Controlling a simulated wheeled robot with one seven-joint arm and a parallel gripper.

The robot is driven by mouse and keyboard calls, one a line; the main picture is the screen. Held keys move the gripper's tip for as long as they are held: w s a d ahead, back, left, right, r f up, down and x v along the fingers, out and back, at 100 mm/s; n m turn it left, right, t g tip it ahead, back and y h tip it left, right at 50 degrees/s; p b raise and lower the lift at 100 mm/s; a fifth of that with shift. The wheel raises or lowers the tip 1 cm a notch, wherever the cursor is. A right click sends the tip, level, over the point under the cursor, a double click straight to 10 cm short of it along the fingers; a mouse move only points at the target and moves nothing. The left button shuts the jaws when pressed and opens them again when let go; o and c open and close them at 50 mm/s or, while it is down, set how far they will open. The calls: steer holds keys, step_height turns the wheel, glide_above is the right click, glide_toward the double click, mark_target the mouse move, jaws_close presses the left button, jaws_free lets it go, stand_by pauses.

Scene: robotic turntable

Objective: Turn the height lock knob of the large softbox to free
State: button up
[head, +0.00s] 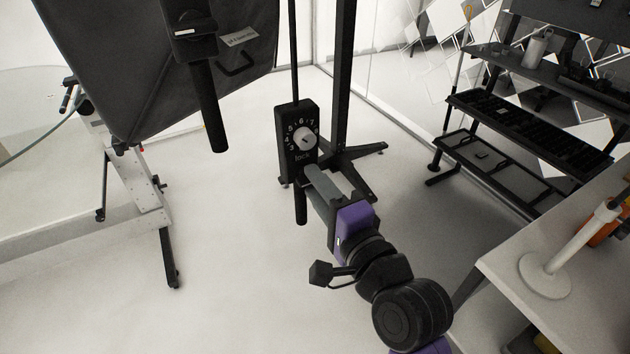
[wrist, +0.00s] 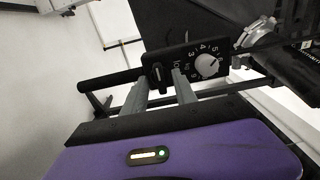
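The black height control box (head: 283,140) of the large softbox (head: 160,60) hangs upright on a thin rod in the head view. Its white numbered dial (head: 305,139) shows above the word "lock". The box (wrist: 182,66) and dial (wrist: 206,65) appear sideways in the wrist view. A small dark lock knob (wrist: 158,73) with a pale line sits beside the dial. In the head view my gripper's fingers hide it. My gripper (head: 312,174) is at the lower part of the box. In the wrist view its fingers (wrist: 160,82) are apart, one on each side of the lock knob; contact cannot be told.
A black handle (head: 301,207) hangs below the box, and another black handle (head: 207,110) hangs by the softbox. A black stand (head: 346,155) is close behind the box. A dark shelf rack (head: 530,110) and a table (head: 575,240) stand at right.

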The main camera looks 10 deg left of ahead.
steer(key=shift+w+a, duration=0.25)
steer(key=shift+w, duration=0.1)
jaws_close()
steer(key=shift+n+b, duration=2.95)
steer(key=shift+n, duration=6.05)
